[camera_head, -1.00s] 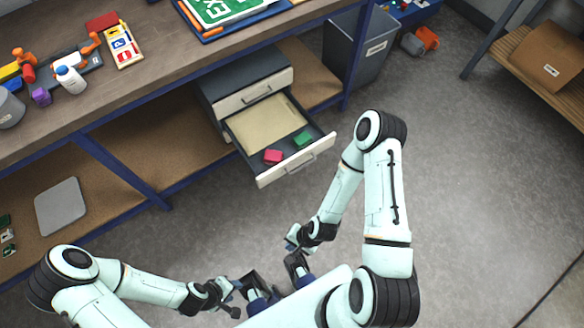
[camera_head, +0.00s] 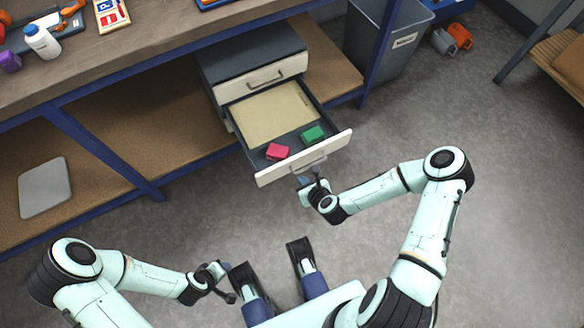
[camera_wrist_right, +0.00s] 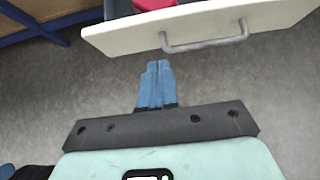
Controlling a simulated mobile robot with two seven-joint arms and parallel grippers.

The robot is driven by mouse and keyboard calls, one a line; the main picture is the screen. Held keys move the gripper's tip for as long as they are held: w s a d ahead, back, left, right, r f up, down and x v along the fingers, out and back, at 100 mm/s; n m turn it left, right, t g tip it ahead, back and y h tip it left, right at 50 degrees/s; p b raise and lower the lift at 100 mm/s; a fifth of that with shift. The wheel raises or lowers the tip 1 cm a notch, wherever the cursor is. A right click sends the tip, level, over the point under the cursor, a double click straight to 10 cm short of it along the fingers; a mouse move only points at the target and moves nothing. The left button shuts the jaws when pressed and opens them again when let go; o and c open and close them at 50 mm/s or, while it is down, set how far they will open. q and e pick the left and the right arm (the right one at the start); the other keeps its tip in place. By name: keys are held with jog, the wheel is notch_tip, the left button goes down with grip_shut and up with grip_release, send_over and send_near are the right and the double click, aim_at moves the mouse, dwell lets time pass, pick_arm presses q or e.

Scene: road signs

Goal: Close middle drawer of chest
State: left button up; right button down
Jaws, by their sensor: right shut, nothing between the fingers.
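The chest (camera_head: 255,52) stands on the lower shelf of the workbench. Its middle drawer (camera_head: 262,174) is pulled out, with a cream sheet, a red block (camera_head: 278,152) and a green block (camera_head: 313,134) inside. My right gripper (camera_head: 304,181) is shut and empty, just in front of the drawer's handle (camera_head: 309,164). In the right wrist view its blue fingers (camera_wrist_right: 157,75) are together, below the drawer front (camera_wrist_right: 120,40) and its grey handle (camera_wrist_right: 205,44); I cannot tell if they touch. My left gripper (camera_head: 226,267) is low at the left, away from the chest; its fingers are unclear.
The workbench's blue legs (camera_head: 105,155) flank the shelf. A grey bin (camera_head: 390,45) stands right of the chest. A grey flat panel (camera_head: 45,188) lies on the shelf at left.

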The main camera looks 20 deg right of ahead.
aim_at(288, 165)
jog(key=x, duration=0.2)
jog(key=r+b+x, duration=0.1)
jog(key=x, duration=0.2)
jog(key=w+b+x, duration=0.1)
jog(key=x, duration=0.1)
jog(key=shift+w+a, duration=0.1)
jog(key=shift+w, duration=0.15)
pick_arm(q)
jog(key=shift+y, duration=0.3)
jog(key=shift+w+a+f, duration=0.25)
jog(key=shift+a+f, duration=0.1)
jog(key=shift+f, duration=0.3)
jog(key=shift+w+a+f, duration=0.25)
jog(key=shift+a+f, duration=0.05)
jog(key=shift+f, duration=0.4)
jog(key=shift+w+a+f, duration=0.25)
jog(key=shift+a+f, duration=0.1)
jog(key=shift+f, duration=0.3)
pick_arm(e)
jog(key=shift+w, duration=0.6)
jog(key=shift+r, duration=0.1)
